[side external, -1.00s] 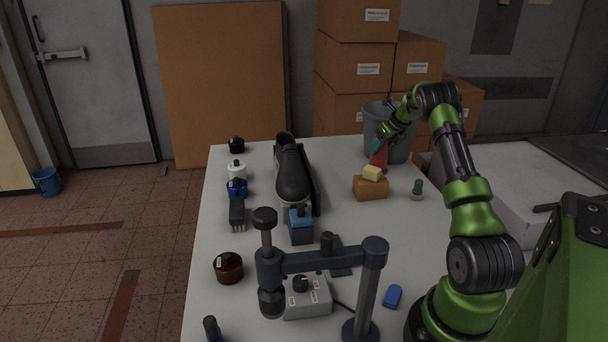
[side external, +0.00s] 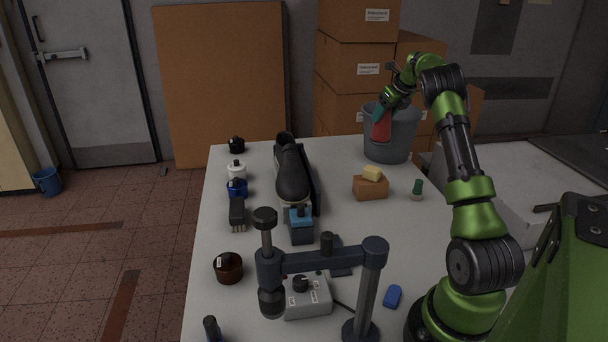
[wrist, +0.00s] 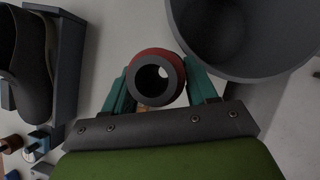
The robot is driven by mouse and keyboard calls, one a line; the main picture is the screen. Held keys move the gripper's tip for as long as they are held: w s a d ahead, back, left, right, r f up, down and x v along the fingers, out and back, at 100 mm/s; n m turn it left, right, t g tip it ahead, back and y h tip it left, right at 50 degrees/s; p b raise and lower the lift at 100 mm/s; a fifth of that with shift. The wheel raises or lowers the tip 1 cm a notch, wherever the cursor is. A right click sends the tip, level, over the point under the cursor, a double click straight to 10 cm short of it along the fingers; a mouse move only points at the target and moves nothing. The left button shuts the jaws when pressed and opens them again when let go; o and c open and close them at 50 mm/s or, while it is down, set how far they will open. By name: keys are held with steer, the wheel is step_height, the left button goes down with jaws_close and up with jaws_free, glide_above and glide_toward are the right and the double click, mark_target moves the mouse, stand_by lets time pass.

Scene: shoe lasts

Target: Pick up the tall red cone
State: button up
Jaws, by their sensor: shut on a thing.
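The tall red cone (side external: 381,127) is held up off the table in the side external view, in front of the grey bin. In the wrist view the red cone (wrist: 157,77) is seen end-on, with a dark ring and a hole in its middle. My gripper (side external: 379,112) is shut on it, with teal fingers on either side of it; these fingers (wrist: 158,88) also show in the wrist view. The cone's lower end hangs clear of the tabletop.
A grey bin (side external: 401,146) stands right beside the cone. An orange-brown block with a yellow piece (side external: 370,188) and a green-topped item (side external: 417,189) sit nearer. A black shoe (side external: 291,175) is on a stand to the left. A dark clamp arm (side external: 320,262) occupies the front.

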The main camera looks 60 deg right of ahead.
steer(key=w+a+r+n+g+y, duration=0.1)
steer(key=a+r+n+g+y, duration=0.15)
steer(key=a+n, duration=1.1)
steer(key=w+a+r+n+g+y, duration=0.1)
steer(key=a+r+n+g+y, duration=0.4)
steer(key=a, duration=1.5)
steer(key=w+a+r+n+g, duration=0.1)
steer(key=a+n+g, duration=0.1)
steer(key=a+n, duration=1.2)
steer(key=s+d+f+m+t, duration=0.3)
steer(key=d+f+m, duration=0.3)
steer(key=d, duration=0.4)
steer(key=s+d+f+m+t, duration=0.3)
steer(key=d+f+m, duration=0.1)
steer(key=d+m, duration=0.5)
step_height(320, 180, down, 10)
steer(key=d, duration=0.1)
steer(key=shift+w, duration=0.35)
steer(key=shift+d+n+y, duration=0.1)
steer(key=shift+n+y, duration=0.15)
